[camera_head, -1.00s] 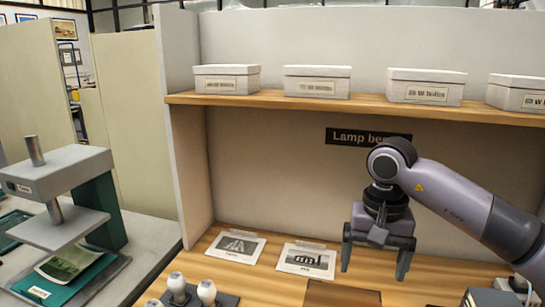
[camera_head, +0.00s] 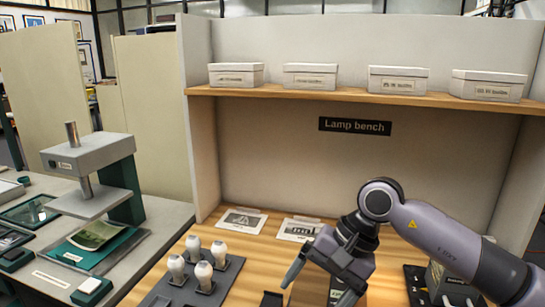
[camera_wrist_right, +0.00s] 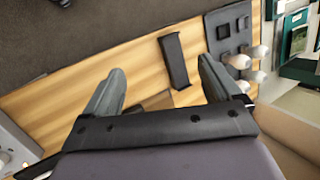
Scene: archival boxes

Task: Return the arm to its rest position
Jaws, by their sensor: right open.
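My right arm (camera_head: 432,236) reaches in from the right over the wooden Lamp bench (camera_head: 250,275). My right gripper (camera_head: 318,286) is low over the bench top, tilted, with its fingers pointing down and to the left. In the right wrist view the two fingers (camera_wrist_right: 160,75) are spread wide with nothing gripped. A dark narrow tray-like piece (camera_wrist_right: 174,60) shows on the bench beyond the gap between them. My left gripper is not in view.
White lamp bulbs (camera_head: 203,275) stand in a dark holder left of the gripper. Two picture cards (camera_head: 242,220) lie at the back. A dark rack (camera_head: 418,285) is near the arm. Lidded boxes (camera_head: 398,80) sit on the shelf (camera_head: 300,93). A press (camera_head: 95,170) stands at left.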

